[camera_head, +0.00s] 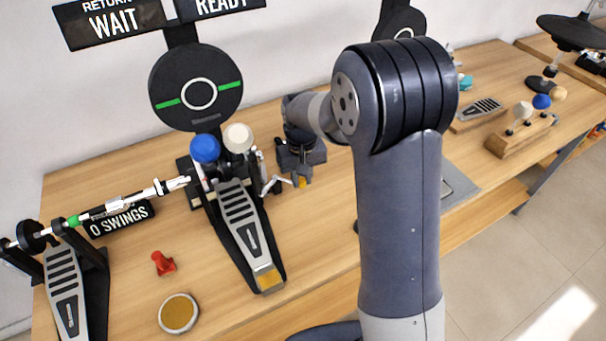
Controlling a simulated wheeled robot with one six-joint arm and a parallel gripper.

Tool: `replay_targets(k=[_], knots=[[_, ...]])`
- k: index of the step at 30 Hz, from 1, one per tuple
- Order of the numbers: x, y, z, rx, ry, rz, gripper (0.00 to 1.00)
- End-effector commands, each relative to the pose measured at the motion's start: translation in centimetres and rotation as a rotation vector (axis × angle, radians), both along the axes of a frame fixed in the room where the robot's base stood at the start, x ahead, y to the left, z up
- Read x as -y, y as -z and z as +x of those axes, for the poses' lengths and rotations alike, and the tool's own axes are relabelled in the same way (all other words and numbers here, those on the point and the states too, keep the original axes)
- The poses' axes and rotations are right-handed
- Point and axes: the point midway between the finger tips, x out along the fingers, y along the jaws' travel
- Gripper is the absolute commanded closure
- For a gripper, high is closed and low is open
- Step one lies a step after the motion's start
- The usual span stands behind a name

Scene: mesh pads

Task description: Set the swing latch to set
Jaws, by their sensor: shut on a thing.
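My gripper (301,172) points down just right of the middle drum pedal. It is shut on a small part with a yellow end (302,182), which shows just under the fingers. This looks like the handle of the swing latch (276,184), whose silver arm reaches from the pedal's side toward my fingers. The fingers cover most of the grip. I cannot read any latch marking from here. The pedal (238,210) has a ribbed silver footboard, with a blue beater (205,149) and a cream beater (238,138) above it.
A round black pad (196,87) stands behind the pedal under WAIT and READY signs. A "0 SWINGS" sign (121,217), a second pedal (66,290), a red peg (162,263) and a round tan pad (179,313) are at left. A wooden beater rack (521,133) is at right.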

Motion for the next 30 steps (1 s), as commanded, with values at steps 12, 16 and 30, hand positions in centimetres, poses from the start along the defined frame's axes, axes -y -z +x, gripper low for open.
replay_targets(k=[12, 16, 30], knots=[[-1.4, 0.0, -1.8, 0.002, 0.306, 0.000, 1.00], [-1.8, 0.0, -2.2, 0.002, 0.374, 0.000, 1.00], [-2.3, -0.1, -2.5, 0.002, 0.463, 0.001, 1.00]])
